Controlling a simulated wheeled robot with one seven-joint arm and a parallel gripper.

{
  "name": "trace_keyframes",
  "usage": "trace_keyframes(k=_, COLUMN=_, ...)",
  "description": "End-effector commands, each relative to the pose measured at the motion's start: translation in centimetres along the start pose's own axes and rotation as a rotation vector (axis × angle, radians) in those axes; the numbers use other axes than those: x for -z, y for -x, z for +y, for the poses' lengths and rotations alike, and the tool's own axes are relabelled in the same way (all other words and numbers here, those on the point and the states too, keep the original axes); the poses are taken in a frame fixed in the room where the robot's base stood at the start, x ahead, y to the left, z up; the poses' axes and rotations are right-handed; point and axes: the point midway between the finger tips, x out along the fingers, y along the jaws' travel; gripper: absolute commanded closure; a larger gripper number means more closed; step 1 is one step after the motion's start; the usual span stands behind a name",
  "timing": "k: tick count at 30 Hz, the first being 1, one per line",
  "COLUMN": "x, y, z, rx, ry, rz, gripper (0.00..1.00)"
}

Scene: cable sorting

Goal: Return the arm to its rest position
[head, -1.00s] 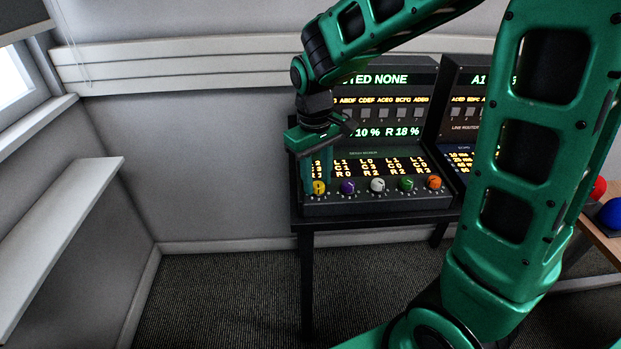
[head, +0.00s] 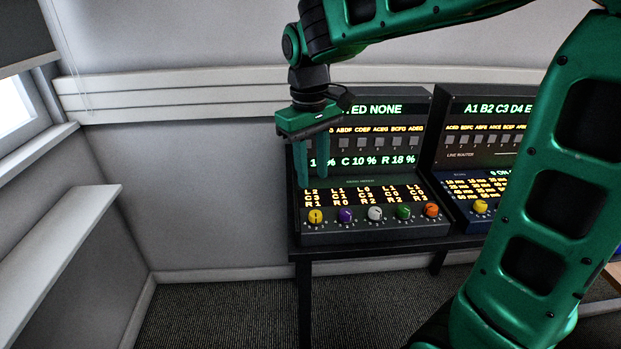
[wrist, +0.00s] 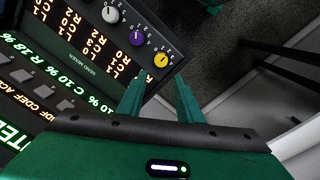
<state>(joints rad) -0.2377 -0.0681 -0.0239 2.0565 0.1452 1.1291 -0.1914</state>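My green arm reaches in from the right of the head view, and my gripper (head: 313,178) hangs fingers-down in front of the left console (head: 340,228). The two fingers are apart with nothing between them. The fingertips are above the row of knobs, near the yellow knob (head: 315,216). In the wrist view the open fingers (wrist: 160,92) show at the lower middle, with the yellow knob (wrist: 161,60) beyond them, apart from both. My gripper hides part of the console's upper display.
The console stands on a dark table (head: 305,253). A second console (head: 480,165) stands to its right. A pale ledge (head: 65,240) juts out at the left by the window. Bare wall and open carpet lie between the ledge and the table.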

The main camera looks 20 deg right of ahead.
Motion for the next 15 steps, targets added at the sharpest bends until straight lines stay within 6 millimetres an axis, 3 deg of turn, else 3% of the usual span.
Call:
trace_keyframes(k=12, x=-0.03, y=0.00, z=0.02, rx=0.000, ry=-0.001, rz=0.000, gripper=0.68)
trace_keyframes(k=15, x=-0.81, y=-0.08, z=0.77, rx=0.000, ry=-0.027, rz=-0.001, gripper=0.68)
